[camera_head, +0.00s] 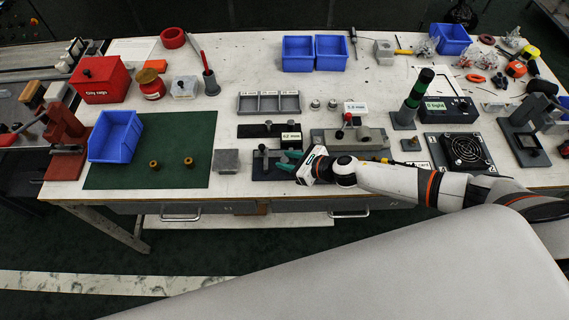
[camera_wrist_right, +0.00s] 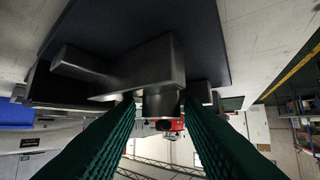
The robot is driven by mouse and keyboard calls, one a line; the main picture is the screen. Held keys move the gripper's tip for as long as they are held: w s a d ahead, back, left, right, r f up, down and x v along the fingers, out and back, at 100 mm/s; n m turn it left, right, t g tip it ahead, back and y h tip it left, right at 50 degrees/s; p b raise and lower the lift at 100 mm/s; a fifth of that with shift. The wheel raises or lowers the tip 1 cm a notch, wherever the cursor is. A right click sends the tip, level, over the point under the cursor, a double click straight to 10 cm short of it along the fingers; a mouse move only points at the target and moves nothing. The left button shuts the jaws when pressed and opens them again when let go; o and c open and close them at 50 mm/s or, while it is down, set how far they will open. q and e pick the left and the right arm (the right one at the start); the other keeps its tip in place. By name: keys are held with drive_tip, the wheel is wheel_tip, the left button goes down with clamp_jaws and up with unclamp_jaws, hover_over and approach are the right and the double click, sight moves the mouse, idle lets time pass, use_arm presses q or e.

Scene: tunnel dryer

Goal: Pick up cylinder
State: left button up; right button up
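My right gripper (camera_head: 286,168), with green fingers, reaches in from the right at the front edge of the table, beside a dark fixture (camera_head: 262,172) with a small upright post. In the right wrist view its two fingers (camera_wrist_right: 158,104) are apart. A short grey cylinder-like part (camera_wrist_right: 161,103) shows between and beyond the tips, below a dark grey block (camera_wrist_right: 140,68); I cannot tell whether the fingers touch it. Two small brass cylinders (camera_head: 154,165) (camera_head: 188,161) stand on the green mat (camera_head: 135,178). Two small metal cylinders (camera_head: 315,104) (camera_head: 332,104) stand further back. My left gripper is not in view.
A blue bin (camera_head: 116,136) stands on the mat's left. A grey block (camera_head: 226,161) is left of the fixture, and a three-part grey tray (camera_head: 269,103) lies behind it. A grey vise-like fixture (camera_head: 350,138) and a green-topped post (camera_head: 413,97) stand to the right.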

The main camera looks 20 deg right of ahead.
drive_tip(key=shift+s, duration=0.1)
drive_tip(key=shift+c, duration=1.1)
clamp_jaws()
drive_tip(key=shift+r, duration=0.15)
